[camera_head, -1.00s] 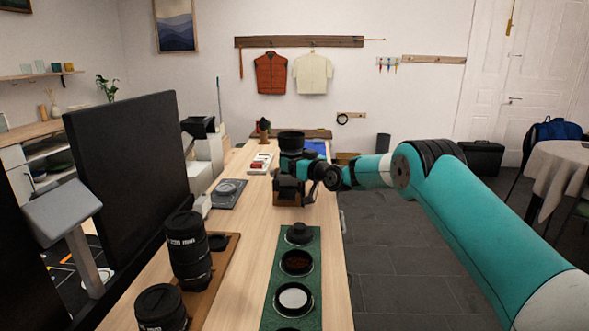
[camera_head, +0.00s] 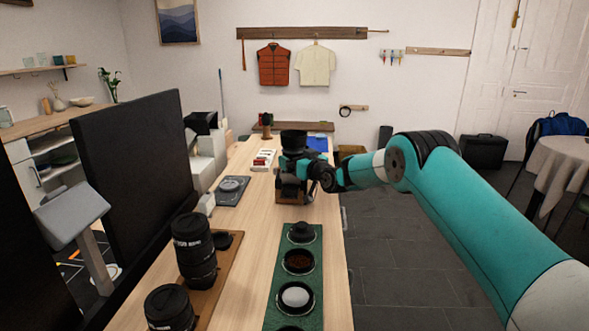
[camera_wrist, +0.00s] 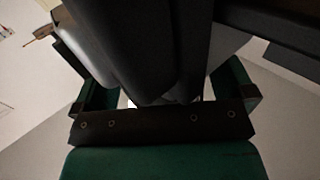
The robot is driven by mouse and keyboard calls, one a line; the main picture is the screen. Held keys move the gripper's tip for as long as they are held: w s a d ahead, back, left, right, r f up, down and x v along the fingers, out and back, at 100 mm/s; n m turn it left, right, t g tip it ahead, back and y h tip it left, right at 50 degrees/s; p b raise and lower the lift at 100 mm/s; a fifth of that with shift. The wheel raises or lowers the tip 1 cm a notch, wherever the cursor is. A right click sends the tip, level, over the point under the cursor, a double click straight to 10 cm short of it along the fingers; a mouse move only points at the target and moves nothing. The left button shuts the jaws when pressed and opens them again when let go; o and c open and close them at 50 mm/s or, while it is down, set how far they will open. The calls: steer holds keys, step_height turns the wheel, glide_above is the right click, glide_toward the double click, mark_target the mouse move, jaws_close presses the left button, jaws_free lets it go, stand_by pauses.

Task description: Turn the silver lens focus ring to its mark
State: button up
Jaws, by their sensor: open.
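A black lens (camera_head: 293,139) stands upright above a wooden stand (camera_head: 291,198) near the table's right edge. My gripper (camera_head: 290,176) is beside it at about stand height, partly merged with the dark shapes there. In the wrist view my gripper (camera_wrist: 165,92) is open, with one green-and-black finger on each side of a large dark and grey rounded body. Whether the fingers touch that body is hard to tell. The silver focus ring and its mark cannot be made out clearly in either view.
Two large black lenses (camera_head: 194,250) stand on a brown board at the front left. A green mat (camera_head: 310,262) with round pieces lies front right. A black monitor (camera_head: 135,175) stands at left. Bare wood (camera_head: 250,225) lies between.

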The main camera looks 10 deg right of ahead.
steer(key=h+p, duration=0.1)
steer(key=m+h+p, duration=0.1)
steer(key=shift+s+a+r+t+p, duration=0.15)
steer(key=shift+a+r+t+p, duration=0.15)
steer(key=shift+a+r+p, duration=0.1)
steer(key=f+b+v, duration=0.1)
steer(key=b+v, duration=0.5)
steer(key=v, duration=1.1)
steer(key=s+a+r+n+g+y+p, duration=0.1)
steer(key=s+a+r+g+y+p, duration=0.1)
steer(key=s+a+r+g, duration=0.2)
steer(key=s+a+r+n+g+y+p, duration=0.1)
steer(key=s+a+r+g, duration=0.3)
steer(key=s+a, duration=0.4)
steer(key=shift+s+r+n+g+y+p, duration=0.4)
steer(key=shift+s+n+g, duration=0.15)
steer(key=shift+s, duration=1.35)
